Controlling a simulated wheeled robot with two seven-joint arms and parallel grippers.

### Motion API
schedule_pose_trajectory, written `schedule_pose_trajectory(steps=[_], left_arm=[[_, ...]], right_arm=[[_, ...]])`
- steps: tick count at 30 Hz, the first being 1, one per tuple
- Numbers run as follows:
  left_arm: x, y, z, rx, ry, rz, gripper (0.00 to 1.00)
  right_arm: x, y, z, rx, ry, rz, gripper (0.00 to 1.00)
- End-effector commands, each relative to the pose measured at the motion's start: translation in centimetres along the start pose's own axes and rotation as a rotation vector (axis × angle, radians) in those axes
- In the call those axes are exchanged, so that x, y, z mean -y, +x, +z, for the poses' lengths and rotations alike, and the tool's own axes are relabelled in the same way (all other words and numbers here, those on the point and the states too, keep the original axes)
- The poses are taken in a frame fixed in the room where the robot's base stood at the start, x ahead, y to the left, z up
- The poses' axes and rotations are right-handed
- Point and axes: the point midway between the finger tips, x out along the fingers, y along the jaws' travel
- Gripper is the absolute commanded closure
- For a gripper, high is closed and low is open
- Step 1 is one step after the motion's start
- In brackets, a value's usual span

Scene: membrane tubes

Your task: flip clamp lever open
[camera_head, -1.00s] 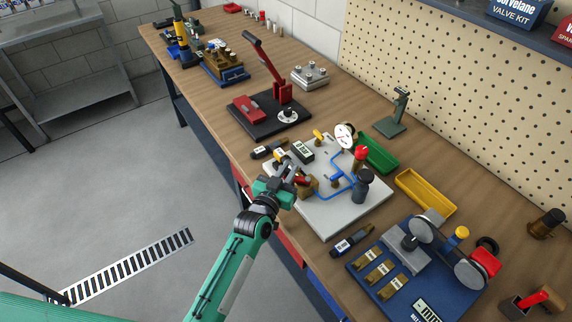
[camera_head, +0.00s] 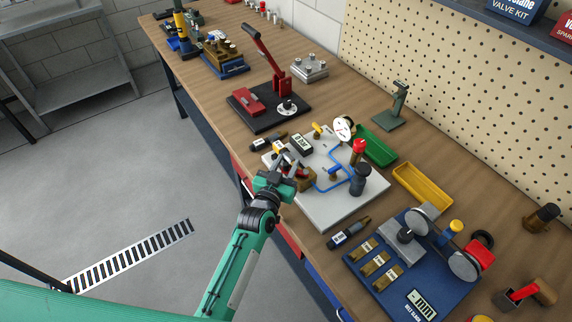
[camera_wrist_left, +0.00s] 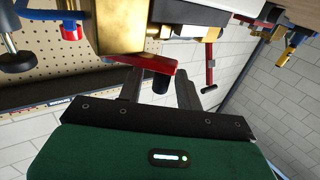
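In the left wrist view a red lever (camera_wrist_left: 164,66) with a dark, blunt end (camera_wrist_left: 160,84) sticks out beside a brass clamp block (camera_wrist_left: 121,24). My left gripper (camera_wrist_left: 158,76) is open, with its two dark fingers on either side of the lever's dark end. I cannot tell whether either finger touches it. In the head view my left gripper (camera_head: 286,165) is at the near left edge of the pale plate (camera_head: 337,211), by the brass block (camera_head: 307,182); it partly hides the lever. My right gripper is not in view.
The plate carries blue piping (camera_head: 331,187), a round gauge (camera_head: 343,129) and a dark cylinder (camera_head: 359,180). A red-handled press (camera_head: 268,106) stands behind. Green (camera_head: 375,147) and yellow (camera_head: 422,189) trays lie right. A blue-based rig (camera_head: 424,265) is at front right.

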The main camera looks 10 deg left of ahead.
Motion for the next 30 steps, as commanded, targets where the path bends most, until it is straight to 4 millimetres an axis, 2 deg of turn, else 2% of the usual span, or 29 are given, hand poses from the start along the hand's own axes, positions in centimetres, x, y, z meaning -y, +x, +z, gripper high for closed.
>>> schedule_pose_trajectory(steps=[5, 10, 24, 30], left_arm=[[0.0, -0.2, 0.1, 0.001, 0.000, 0.000, 0.65], [0.0, -1.6, 0.3, 0.002, 0.000, 0.000, 0.65], [0.0, -10.4, 0.3, 0.002, 0.000, 0.000, 0.65], [0.0, -12.9, 0.2, 0.001, 0.000, 0.000, 0.65]], right_arm=[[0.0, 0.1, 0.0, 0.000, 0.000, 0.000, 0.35], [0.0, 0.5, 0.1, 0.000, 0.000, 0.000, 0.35], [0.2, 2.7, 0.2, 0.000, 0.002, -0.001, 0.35], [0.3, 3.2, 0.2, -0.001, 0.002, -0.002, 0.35]])
